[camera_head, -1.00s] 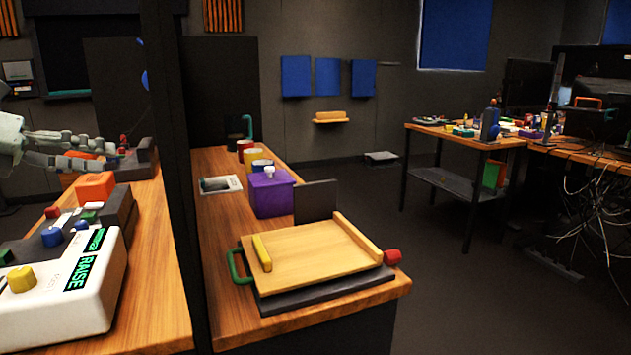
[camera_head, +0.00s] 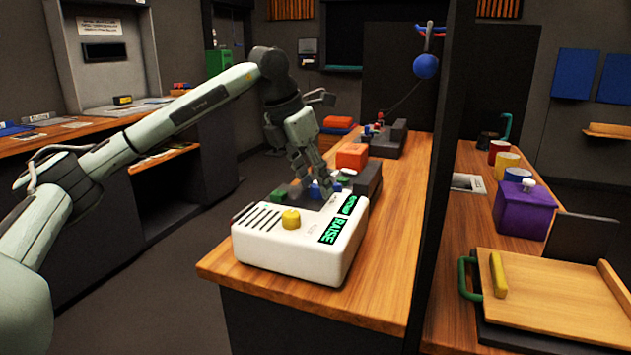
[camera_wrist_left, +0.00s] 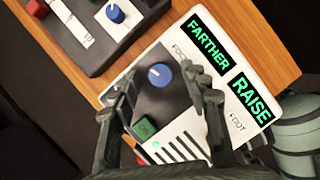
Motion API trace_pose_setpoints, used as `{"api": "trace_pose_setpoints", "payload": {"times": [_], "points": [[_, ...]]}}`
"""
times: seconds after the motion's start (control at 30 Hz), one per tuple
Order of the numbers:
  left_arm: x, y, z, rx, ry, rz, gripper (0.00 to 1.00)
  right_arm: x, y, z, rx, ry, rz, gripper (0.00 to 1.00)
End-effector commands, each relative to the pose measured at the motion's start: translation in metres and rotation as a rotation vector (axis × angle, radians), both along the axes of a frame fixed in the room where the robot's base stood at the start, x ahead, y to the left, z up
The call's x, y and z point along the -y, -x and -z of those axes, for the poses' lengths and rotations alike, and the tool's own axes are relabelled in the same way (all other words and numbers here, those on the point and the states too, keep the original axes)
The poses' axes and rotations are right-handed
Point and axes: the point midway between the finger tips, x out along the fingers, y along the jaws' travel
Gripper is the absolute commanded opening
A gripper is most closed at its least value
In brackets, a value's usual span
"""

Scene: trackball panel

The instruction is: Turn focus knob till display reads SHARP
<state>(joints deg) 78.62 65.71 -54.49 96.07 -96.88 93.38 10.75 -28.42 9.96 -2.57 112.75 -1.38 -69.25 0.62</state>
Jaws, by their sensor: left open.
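A blue knob (camera_wrist_left: 160,73) with a white pointer mark sits on a dark plate between the open fingers of my left gripper (camera_wrist_left: 160,98) in the left wrist view. A partly hidden label starting "FOC" is beside it. The adjacent green display (camera_wrist_left: 209,45) reads FARTHER; a second display (camera_wrist_left: 252,98) reads RAISE, next to a FOOT label. In the head view my left gripper (camera_head: 325,188) is over the back of the white console (camera_head: 290,262), pointing down. I cannot tell whether a finger touches the knob. My right gripper is not in view.
A yellow knob (camera_head: 291,219) stands on the console's near side. A green button (camera_wrist_left: 143,128) is close to the fingers. A dark panel with another blue knob (camera_wrist_left: 115,12) lies behind, and an orange block (camera_head: 352,155) stands farther back. A dark post bounds the bench at right.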

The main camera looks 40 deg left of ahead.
Motion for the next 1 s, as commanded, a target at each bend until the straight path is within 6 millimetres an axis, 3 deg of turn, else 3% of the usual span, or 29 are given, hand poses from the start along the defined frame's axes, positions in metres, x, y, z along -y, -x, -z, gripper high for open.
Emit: {"api": "trace_pose_setpoints", "payload": {"times": [0.33,0.7,1.0], "points": [[0.0008,-0.0019,0.0046,0.0,0.001,0.0,0.44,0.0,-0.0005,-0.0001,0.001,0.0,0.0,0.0],[0.0009,-0.0018,0.0043,0.001,0.001,0.0,0.0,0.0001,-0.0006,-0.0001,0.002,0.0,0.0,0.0],[0.0006,-0.002,0.0032,0.0,0.002,0.031,0.0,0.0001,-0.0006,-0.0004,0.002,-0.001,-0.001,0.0]]}}
